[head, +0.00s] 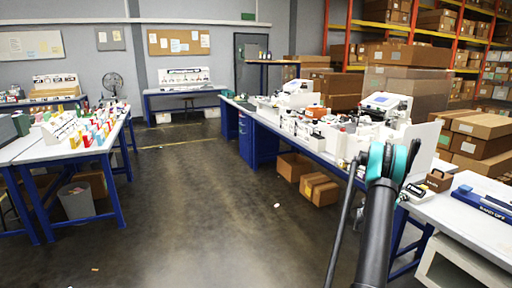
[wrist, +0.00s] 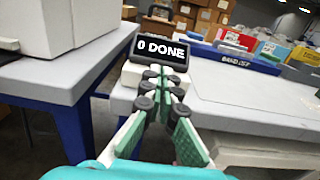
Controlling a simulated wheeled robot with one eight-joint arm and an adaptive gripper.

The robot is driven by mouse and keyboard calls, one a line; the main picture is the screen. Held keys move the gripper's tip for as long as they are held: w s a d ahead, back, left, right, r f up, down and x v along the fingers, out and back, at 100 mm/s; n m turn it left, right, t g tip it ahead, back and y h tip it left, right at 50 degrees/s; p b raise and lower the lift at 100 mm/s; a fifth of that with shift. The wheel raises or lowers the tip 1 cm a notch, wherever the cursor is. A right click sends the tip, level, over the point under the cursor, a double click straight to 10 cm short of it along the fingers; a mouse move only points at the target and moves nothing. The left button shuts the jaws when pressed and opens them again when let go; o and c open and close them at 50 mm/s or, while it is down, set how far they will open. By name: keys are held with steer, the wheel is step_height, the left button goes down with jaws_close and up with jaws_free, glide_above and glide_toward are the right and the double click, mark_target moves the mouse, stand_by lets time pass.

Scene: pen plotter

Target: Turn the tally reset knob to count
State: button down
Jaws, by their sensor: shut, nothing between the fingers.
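A small counter with a black display reading "0 DONE" (wrist: 162,50) on a pale body stands near the edge of a white bench top in the wrist view. It also shows small beside my arm in the head view (head: 414,190). I cannot make out the tally reset knob; my fingers cover part of the counter's front. My gripper (wrist: 161,76) is shut and empty, its green-padded fingers pointing at the counter just below the display. I cannot tell whether the tips touch it. In the head view my arm hides most of the gripper.
A blue tray lettered "HAND OFF" (wrist: 240,58) lies right of the counter, holding coloured packs. A brown box (wrist: 160,27) stands behind the counter. A large pale machine housing (wrist: 75,25) rises on the left. The floor aisle (head: 200,210) is open.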

steer(key=shift+w+a+f, duration=0.1)
steer(key=shift+w+a, duration=0.1)
steer(key=shift+w, duration=0.3)
stand_by(0.3)
steer(key=shift+w, duration=0.1)
steer(key=shift+a+r, duration=0.15)
steer(key=shift+r, duration=0.2)
steer(key=v, duration=0.5)
steer(key=shift+a, duration=0.35)
steer(key=d, duration=0.6)
steer(key=shift+d+f, duration=0.2)
steer(key=shift+f, duration=0.05)
stand_by(0.4)
